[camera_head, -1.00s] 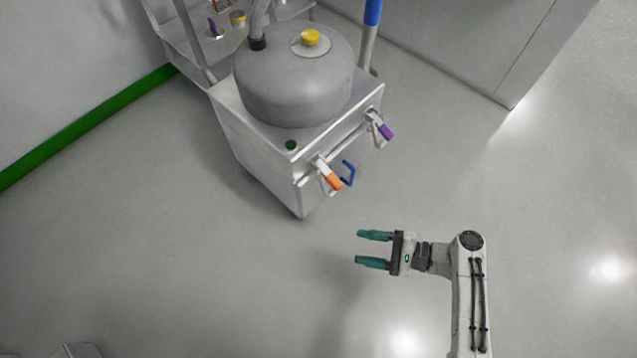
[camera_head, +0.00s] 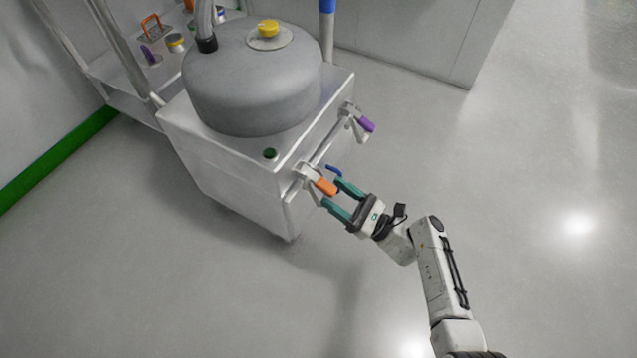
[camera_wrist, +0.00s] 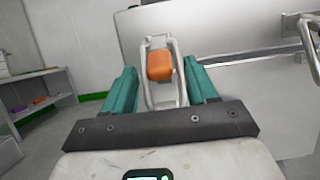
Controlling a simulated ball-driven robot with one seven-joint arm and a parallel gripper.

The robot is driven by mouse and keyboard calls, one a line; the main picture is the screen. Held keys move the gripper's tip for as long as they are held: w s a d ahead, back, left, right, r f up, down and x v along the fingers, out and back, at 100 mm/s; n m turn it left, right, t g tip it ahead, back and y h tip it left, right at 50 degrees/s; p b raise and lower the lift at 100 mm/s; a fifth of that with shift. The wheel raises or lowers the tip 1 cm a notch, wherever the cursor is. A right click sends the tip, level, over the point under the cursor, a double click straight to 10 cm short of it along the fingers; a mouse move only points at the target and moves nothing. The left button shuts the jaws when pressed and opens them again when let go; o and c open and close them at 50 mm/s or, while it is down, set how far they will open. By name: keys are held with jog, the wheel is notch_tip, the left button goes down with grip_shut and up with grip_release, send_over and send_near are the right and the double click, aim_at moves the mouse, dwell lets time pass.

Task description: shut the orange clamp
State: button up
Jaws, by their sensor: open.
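The orange clamp (camera_head: 326,187) is on the near right side of the grey metal machine cabinet, below its top edge. Its orange grip sticks outward on a light metal lever. My gripper (camera_head: 337,196) is open, with its two teal fingers pointing at the clamp, one to either side of the orange grip. In the wrist view, the orange grip (camera_wrist: 160,65) lies between the teal fingers, with a gap visible on each side. The metal lever and a wire loop show around and below it. Whether anything touches the fingers, I cannot tell.
A purple-handled clamp (camera_head: 366,124) sits farther along the same side. A blue handle (camera_head: 334,171) is just behind my fingers. A grey tank (camera_head: 252,85) with a yellow knob (camera_head: 268,28) tops the cabinet (camera_head: 215,155). The floor to the right is clear.

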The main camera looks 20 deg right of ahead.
aim_at(317, 182)
jog(key=shift+b+x, duration=0.4)
jog(key=shift+x, duration=2.35)
grip_shut()
